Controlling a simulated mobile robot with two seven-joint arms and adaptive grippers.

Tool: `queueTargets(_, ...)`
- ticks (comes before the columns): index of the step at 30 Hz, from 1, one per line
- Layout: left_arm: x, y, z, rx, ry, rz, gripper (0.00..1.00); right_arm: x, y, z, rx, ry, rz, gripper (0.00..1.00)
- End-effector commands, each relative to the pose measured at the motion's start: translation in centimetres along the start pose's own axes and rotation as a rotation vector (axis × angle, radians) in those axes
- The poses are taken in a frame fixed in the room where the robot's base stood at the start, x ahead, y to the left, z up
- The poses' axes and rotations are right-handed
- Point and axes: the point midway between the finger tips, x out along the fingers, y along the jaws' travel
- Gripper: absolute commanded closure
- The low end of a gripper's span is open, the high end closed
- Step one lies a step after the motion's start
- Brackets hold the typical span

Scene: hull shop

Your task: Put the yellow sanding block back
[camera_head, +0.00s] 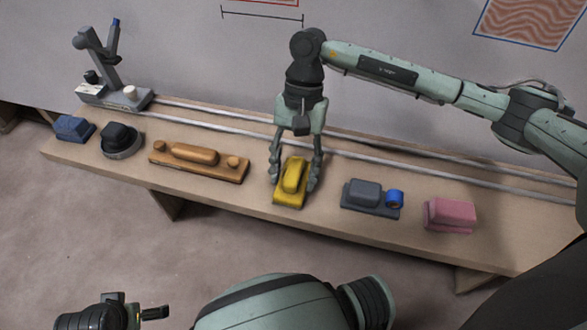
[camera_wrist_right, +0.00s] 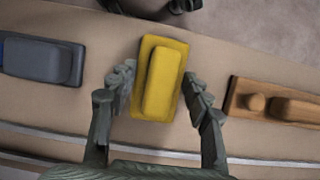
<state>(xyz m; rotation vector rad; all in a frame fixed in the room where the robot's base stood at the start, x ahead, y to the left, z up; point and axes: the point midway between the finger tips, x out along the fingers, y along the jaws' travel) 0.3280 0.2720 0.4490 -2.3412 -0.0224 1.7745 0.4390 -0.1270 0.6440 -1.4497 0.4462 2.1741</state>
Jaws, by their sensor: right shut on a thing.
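The yellow sanding block (camera_head: 291,181) is at the middle of the long bench, between the orange-brown wooden tool and the dark grey block. My right gripper (camera_head: 295,178) comes down from above with one finger on each side of it, shut on it. In the right wrist view the yellow block (camera_wrist_right: 160,78) lies between the fingertips (camera_wrist_right: 160,90). Whether its underside touches the bench is hard to tell. Part of my left gripper (camera_head: 150,313) shows at the bottom edge, away from the bench; its fingers are not clear.
On the bench (camera_head: 330,222) stand a blue block (camera_head: 74,128), a dark round-based tool (camera_head: 121,138), the orange-brown tool (camera_head: 197,162), the grey block (camera_head: 364,194) with a blue knob, and a pink block (camera_head: 451,214). Two rails (camera_head: 365,158) run behind; a grey stand (camera_head: 115,92) is far left.

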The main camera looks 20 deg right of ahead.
Motion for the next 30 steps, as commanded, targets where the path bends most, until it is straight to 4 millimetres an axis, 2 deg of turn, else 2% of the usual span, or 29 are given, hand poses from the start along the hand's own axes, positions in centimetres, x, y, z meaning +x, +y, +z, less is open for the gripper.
queueTargets(9, 0.4, 0.3, 0.2, -0.001, -0.007, 0.005, 0.0, 0.2, -0.1, -0.1, -0.001, 0.001, -0.002, 0.76)
queueTargets(10, 0.1, 0.3, 0.1, -0.001, -0.006, 0.005, 0.0, 0.1, -0.1, -0.1, -0.001, 0.001, -0.002, 0.47)
queueTargets(14, -0.2, 0.3, -0.2, -0.001, 0.003, 0.005, 0.0, 0.1, -0.1, -0.1, -0.001, 0.001, -0.001, 0.31)
queueTargets(25, -0.4, 0.2, -0.4, -0.001, 0.007, 0.005, 0.0, -0.1, -0.1, 0.0, -0.001, 0.001, -0.002, 0.3)
queueTargets(30, 0.3, 0.3, 0.3, 0.0, -0.01, 0.003, 0.0, -2.4, -0.1, -0.1, -0.002, 0.005, -0.005, 0.3)
